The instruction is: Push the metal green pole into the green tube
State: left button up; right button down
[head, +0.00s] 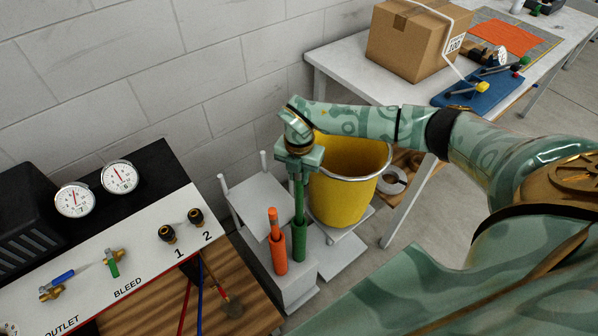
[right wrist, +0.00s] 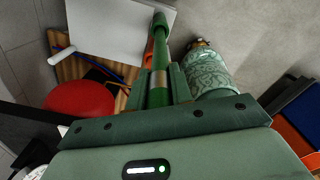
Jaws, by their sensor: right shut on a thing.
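The green pole (head: 299,200) stands upright below my right gripper (head: 299,158), which is shut on its upper part. Its lower end meets the mouth of the green tube (head: 299,245); how deep it sits inside is hidden. In the right wrist view, the pole (right wrist: 160,50) runs away from between the fingers of my right gripper (right wrist: 161,84), with a bare metal band showing near them. The green tube (right wrist: 160,20) shows at its far end. My left gripper is not in view.
An orange tube (head: 279,257) with an orange pole (head: 273,224) stands just left of the green tube. A yellow bin (head: 345,185) stands close behind and right. A gauge panel (head: 130,235) is at left, and a table with a cardboard box (head: 415,42) is behind.

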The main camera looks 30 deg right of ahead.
aim_at(299, 203)
jog(key=shift+f+b, duration=3.85)
jog(key=shift+f, duration=3.15)
jog(key=c, duration=1.2)
grip_release()
jog(key=shift+o, duration=0.2)
jog(key=shift+r, duration=0.1)
notch_tip(299, 203, up, 16)
jog(key=p, duration=0.4)
jog(key=shift+p, duration=0.35)
